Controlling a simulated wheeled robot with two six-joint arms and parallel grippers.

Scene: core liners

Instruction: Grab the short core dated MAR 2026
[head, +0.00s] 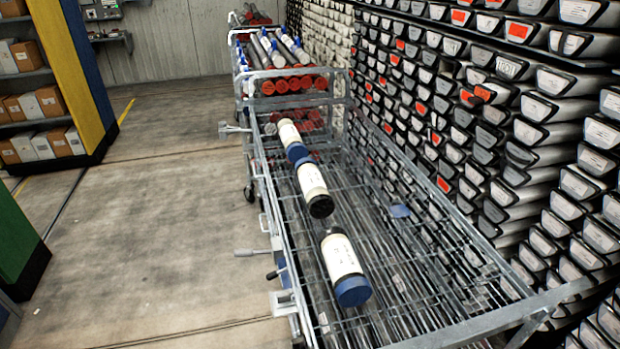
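Three short cores with pale labels lie on the wire-mesh cart (420,265). The nearest core (341,256) has a blue cap at its near end. The middle core (312,181) has a black near end and a blue far end. The farthest core (289,133) has a blue cap at its near end, close to the middle core. Writing on the labels is too small to read, so I cannot tell which is dated MAR 2026. Neither of my grippers is in view.
A second cart (290,75) behind holds several long cores with red ends. A wall of stacked core liners (480,120) stands close on the right. Shelves with boxes (45,100) stand at the left. The concrete floor (150,220) left of the cart is clear.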

